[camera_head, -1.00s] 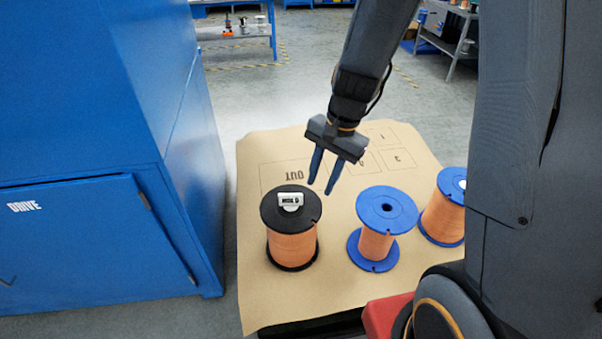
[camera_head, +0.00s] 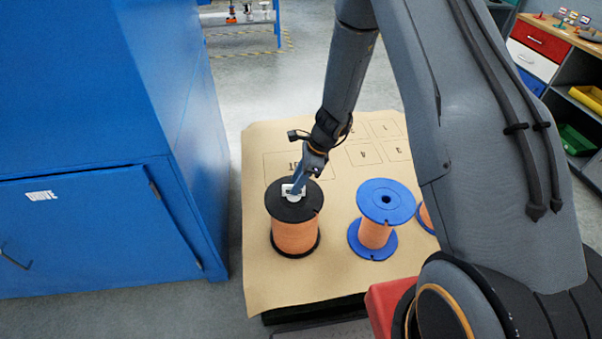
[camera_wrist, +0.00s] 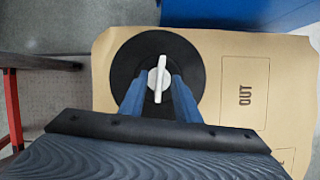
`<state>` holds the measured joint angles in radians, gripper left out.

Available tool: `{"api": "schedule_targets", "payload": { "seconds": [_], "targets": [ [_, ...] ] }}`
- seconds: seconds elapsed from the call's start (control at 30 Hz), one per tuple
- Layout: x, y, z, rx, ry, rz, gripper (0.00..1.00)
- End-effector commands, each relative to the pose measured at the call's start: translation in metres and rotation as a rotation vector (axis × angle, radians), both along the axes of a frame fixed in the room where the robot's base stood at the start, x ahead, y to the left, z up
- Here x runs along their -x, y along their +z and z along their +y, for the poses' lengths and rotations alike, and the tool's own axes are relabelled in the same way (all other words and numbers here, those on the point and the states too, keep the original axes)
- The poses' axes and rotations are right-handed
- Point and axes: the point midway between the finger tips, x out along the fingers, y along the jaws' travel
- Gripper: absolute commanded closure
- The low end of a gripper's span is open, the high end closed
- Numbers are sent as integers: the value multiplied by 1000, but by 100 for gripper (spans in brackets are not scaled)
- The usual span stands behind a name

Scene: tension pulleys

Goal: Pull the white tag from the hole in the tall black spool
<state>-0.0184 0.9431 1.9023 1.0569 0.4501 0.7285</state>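The tall black spool (camera_head: 295,232) stands upright on the brown mat, wound with orange material between black flanges. The white tag (camera_head: 290,192) stands at the middle of its top. In the wrist view the tag (camera_wrist: 162,62) is seen edge-on, with a round white base in the middle of the black top flange (camera_wrist: 125,68). My gripper (camera_head: 297,186) is low over the spool top. In the wrist view the blue fingers of my gripper (camera_wrist: 160,77) are apart, one on each side of the tag. A gap shows between them; contact with the tag cannot be told.
A blue spool (camera_head: 385,203) stands right of the black one, and another blue spool (camera_head: 427,216) is partly hidden behind my arm. A blue cabinet (camera_head: 100,220) rises close on the left. The brown mat (camera_head: 330,278) is bare in front and has printed boxes behind.

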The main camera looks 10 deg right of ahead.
Motion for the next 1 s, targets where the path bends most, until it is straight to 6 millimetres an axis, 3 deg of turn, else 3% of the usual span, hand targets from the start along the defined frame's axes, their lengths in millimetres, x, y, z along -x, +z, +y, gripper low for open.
{"api": "schedule_targets", "payload": {
  "seconds": [0.23, 0.57, 0.6, 0.77, 1.0],
  "targets": [
    [-1, -23, 9, 1, 1, 0, 70],
    [-2, -27, 10, 1, 1, -2, 70],
    [-2, -27, 10, 1, 1, -2, 72],
    [-2, -27, 10, 1, 1, -2, 99],
    [-2, -26, 10, 1, 1, -2, 100]
  ]
}}
